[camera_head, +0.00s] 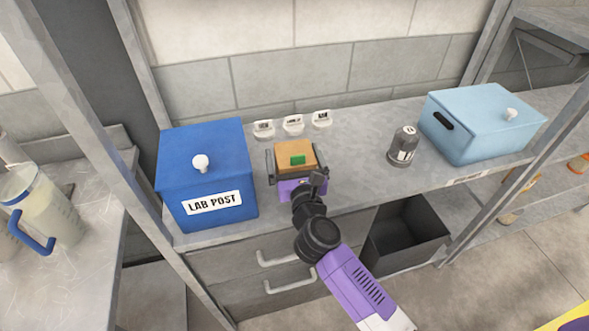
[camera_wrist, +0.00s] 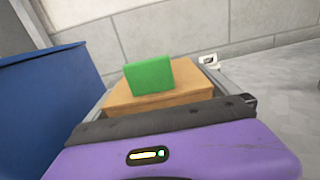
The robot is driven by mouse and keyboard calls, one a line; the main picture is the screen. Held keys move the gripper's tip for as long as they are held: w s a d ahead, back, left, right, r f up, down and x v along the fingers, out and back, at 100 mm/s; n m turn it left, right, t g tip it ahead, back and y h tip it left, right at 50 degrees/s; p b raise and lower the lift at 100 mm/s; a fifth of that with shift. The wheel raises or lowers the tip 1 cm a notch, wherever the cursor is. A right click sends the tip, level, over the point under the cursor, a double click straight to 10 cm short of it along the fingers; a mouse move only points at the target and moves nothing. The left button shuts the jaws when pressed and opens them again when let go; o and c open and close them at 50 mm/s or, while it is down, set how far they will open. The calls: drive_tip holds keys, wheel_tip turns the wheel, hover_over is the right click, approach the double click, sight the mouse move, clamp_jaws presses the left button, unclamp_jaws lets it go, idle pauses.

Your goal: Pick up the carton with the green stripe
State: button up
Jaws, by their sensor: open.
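The carton (camera_head: 289,151) is a small tan box with a green patch on it.
The blue LAB POST box (camera_head: 203,172) stands close on the left. Several white labels (camera_head: 293,124) stand behind. A grey canister (camera_head: 403,146) and a light blue lidded box (camera_head: 480,122) are to the right. Metal uprights frame the shelf. Free shelf lies between carton and canister.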

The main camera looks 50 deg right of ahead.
drive_tip(key=shift+w+d, duration=0.35)
drive_tip(key=shift+w, duration=0.15)
drive_tip(key=c, duration=1.3)
